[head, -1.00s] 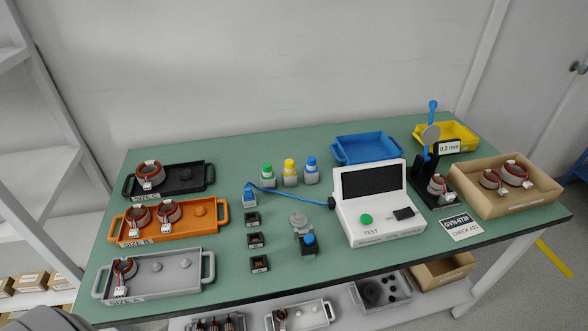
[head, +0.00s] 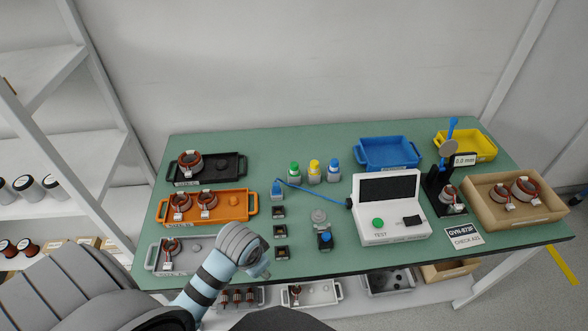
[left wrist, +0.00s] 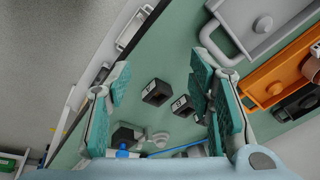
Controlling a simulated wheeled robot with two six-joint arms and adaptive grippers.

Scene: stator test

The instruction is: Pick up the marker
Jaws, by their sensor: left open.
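I cannot tell for sure which thing is the marker. Small upright pieces with green (head: 294,170), yellow (head: 314,170) and blue (head: 333,169) caps stand in a row at mid-table. A blue-topped piece on a black block (head: 325,241) stands nearer the front edge; it also shows low in the left wrist view (left wrist: 123,148). My left gripper (head: 260,264) is over the front edge, right of the grey tray (head: 208,266). In the left wrist view its fingers (left wrist: 162,78) are spread and empty, with small black blocks (left wrist: 157,92) beyond them. My right gripper is out of view.
The white tester (head: 395,232) stands right of the middle, joined by a blue cable to a blue piece (head: 277,190). The orange (head: 233,205) and black (head: 231,168) trays lie at the left. A blue tray (head: 388,153) lies at the back, a cardboard box (head: 508,215) at the right.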

